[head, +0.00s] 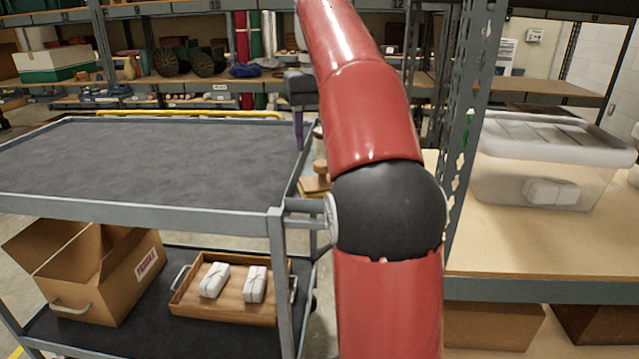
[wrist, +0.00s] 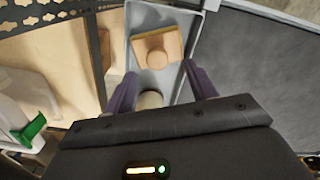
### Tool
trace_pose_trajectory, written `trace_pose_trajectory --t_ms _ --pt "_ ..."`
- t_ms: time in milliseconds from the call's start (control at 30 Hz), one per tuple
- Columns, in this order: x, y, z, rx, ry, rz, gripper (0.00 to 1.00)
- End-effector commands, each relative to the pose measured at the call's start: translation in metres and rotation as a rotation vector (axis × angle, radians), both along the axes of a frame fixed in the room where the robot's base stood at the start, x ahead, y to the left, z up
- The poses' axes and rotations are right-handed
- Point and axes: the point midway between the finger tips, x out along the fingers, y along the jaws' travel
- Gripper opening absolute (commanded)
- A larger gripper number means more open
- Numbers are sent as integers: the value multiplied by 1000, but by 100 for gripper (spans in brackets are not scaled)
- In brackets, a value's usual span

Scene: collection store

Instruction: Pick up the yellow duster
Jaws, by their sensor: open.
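A flat, square yellow-tan piece (wrist: 141,47) lies in a grey tray (wrist: 150,16) in the wrist view. It looks like the yellow duster, but I cannot tell cloth from wood. A round wooden knob (wrist: 158,57) sits on it. In the head view the tan piece (head: 309,187) shows beside the cart's right end, partly hidden by my arm. My gripper (wrist: 158,76) is open, its purple fingers apart and pointing toward the tray, short of the tan piece. A pale rounded thing (wrist: 150,99) shows between the fingers, nearer me. In the head view my gripper (head: 299,146) is partly hidden.
A cart with a bare dark top (head: 150,160) stands left. Its lower shelf holds an open cardboard box (head: 100,280) and a wooden tray (head: 225,312) with two white bundles. A perforated rack post (head: 465,130) and a clear bin (head: 500,180) on a shelf are right.

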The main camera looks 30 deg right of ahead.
Motion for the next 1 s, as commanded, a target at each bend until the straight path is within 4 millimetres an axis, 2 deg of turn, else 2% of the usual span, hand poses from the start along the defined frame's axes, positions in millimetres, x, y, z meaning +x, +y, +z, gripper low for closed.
trace_pose_trajectory --t_ms 267,500,600,867,1000 --pt "-1 -1 -19 0 2 0 56" --pt "-1 -4 -56 0 2 0 56" --pt "-1 -4 -65 0 1 0 56" --pt "-1 -4 -66 0 0 0 56" --pt "-1 -4 -66 0 0 0 39"
